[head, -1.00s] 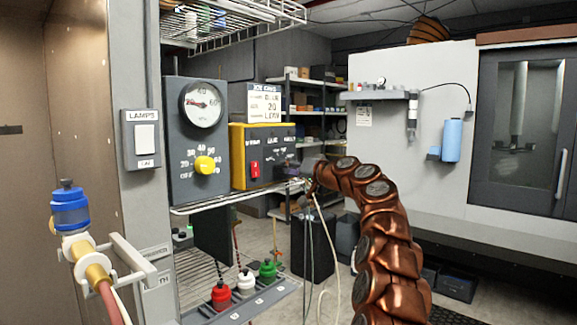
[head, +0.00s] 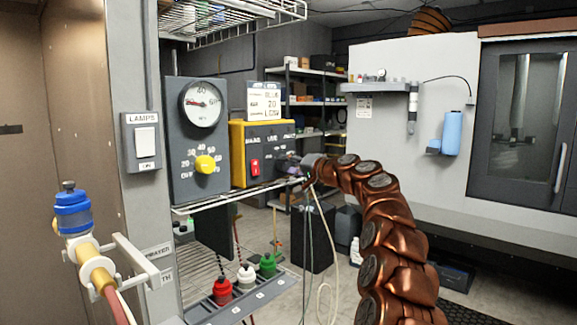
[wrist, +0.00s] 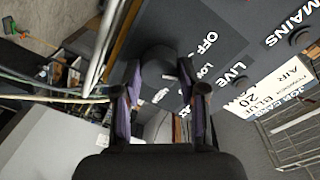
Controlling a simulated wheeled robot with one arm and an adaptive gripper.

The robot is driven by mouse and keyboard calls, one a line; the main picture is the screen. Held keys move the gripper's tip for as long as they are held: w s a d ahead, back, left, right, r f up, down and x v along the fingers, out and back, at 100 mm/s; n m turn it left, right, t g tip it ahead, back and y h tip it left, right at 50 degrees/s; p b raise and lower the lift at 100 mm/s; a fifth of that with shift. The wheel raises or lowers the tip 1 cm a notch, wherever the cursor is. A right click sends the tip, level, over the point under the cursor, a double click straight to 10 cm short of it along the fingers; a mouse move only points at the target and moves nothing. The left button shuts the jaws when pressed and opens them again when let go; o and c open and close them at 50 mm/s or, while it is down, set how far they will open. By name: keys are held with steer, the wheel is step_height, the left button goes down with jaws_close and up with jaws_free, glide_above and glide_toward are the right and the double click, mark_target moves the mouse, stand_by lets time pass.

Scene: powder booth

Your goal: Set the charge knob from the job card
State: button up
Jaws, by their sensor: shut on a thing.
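The charge knob (wrist: 160,58) is dark and round, on a dark panel with white OFF and LOW lettering beside it in the wrist view. My gripper (wrist: 160,80) is shut on it, one finger on each side. Which mark the knob points to is not clear. The job card (head: 264,102) stands on top of the yellow control box (head: 237,152); its lines seem to read BLUE, 20 and LOW. The card also shows at the right of the wrist view (wrist: 270,88). In the head view my gripper (head: 307,168) is at the box's right end and hides the knob.
A grey panel with a gauge (head: 203,103) and a yellow air knob (head: 205,164) stands left of the box. A red switch (head: 255,167) is on the box front. A wire shelf (head: 225,200) lies below, over red, white and green capped bottles (head: 245,278). Loose cables hang near my gripper.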

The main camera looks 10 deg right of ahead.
steer(key=o, duration=1.2)
steer(key=shift+c, duration=0.2)
steer(key=v, duration=1.2)
steer(key=shift+a+r, duration=0.1)
